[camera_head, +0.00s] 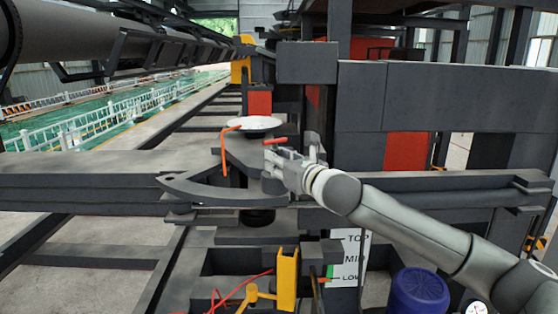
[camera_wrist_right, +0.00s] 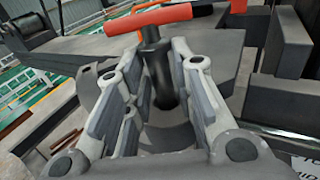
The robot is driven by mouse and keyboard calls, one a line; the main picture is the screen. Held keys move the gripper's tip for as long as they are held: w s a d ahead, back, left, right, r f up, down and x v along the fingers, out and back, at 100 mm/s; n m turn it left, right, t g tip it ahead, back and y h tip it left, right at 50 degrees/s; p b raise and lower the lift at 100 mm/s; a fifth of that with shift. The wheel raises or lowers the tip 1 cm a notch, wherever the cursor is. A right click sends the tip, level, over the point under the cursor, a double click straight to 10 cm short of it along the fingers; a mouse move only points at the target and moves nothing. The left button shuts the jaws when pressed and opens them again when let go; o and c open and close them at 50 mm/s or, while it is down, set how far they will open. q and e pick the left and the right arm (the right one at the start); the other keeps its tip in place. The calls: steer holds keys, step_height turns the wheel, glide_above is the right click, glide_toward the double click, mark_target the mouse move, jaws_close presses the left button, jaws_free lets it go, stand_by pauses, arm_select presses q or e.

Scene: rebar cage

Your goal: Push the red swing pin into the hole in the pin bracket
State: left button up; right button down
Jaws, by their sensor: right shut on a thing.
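The swing pin has a red T-shaped handle (camera_wrist_right: 150,18) on a dark shaft (camera_wrist_right: 155,68). Its red handle also shows in the head view (camera_head: 274,141), just above my right gripper (camera_head: 274,158). In the right wrist view, the fingers of my right gripper (camera_wrist_right: 155,90) stand on both sides of the shaft, shut on it below the handle. A dark curved plate (camera_head: 215,192), perhaps part of the pin bracket, lies left of and below the gripper. The hole and the pin's lower end are hidden, so I cannot tell how they line up. My left gripper is not in view.
A bent orange-red rod (camera_head: 224,155) stands left of the gripper by a pale round disc (camera_head: 254,124). Dark steel beams (camera_head: 90,180) and blocks (camera_head: 308,62) surround the spot. A yellow post (camera_head: 287,280) and a blue drum (camera_head: 418,292) are below.

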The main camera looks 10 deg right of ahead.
steer(key=shift+f+b, duration=0.35)
steer(key=shift+f, duration=0.4)
steer(key=c, duration=1.1)
jaws_free()
steer(key=shift+f, duration=0.1)
steer(key=shift+c, duration=0.2)
steer(key=shift+f, duration=0.1)
steer(key=shift+a, duration=0.1)
